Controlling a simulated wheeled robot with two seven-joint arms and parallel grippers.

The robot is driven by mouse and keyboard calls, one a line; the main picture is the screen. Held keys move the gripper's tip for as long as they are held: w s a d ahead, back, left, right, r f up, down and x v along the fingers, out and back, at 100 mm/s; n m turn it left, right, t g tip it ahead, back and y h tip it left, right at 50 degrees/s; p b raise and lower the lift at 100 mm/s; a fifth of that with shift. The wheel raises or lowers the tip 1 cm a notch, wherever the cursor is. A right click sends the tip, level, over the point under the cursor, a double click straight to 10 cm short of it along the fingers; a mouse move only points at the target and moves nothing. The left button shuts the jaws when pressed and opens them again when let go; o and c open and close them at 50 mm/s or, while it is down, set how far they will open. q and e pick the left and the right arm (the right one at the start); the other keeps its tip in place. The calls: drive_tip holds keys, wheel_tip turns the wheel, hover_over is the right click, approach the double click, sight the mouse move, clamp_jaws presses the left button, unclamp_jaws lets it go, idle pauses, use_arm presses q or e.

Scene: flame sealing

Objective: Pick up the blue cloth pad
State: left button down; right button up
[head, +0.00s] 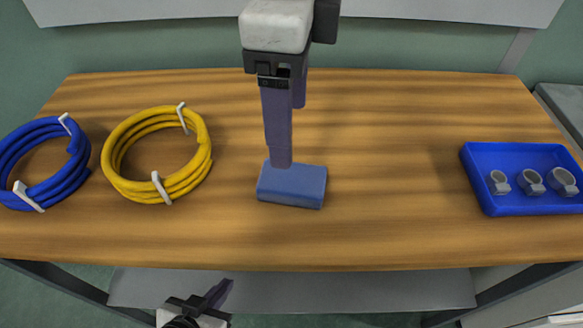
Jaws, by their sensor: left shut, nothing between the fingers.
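The blue cloth pad (292,187) lies flat on the wooden table, near the middle of the head view. My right gripper (288,140) points down from the top. Its near finger reaches the rear left of the pad's top, and its other finger shows shorter behind. The fingers look apart, with nothing held between them; I cannot tell whether the near fingertip touches the pad. My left gripper (217,293) is low at the bottom left, below the table's front edge. It is shut and empty, and partly cut off by the frame.
A coiled yellow cable (113,150) and a coiled blue cable (78,172) lie left of the pad. A blue tray (490,207) with 3 grey clamps (531,181) stands at the right. The wooden table (400,140) is clear between pad and tray.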

sight(292, 177)
drive_tip(key=f, duration=0.6)
drive_tip(key=s+f, duration=0.1)
drive_tip(key=f, duration=0.2)
drive_tip(key=shift+d+f, duration=0.2)
drive_tip(key=shift+f, duration=0.15)
drive_tip(key=shift+c, duration=0.5)
drive_tip(key=c, duration=1)
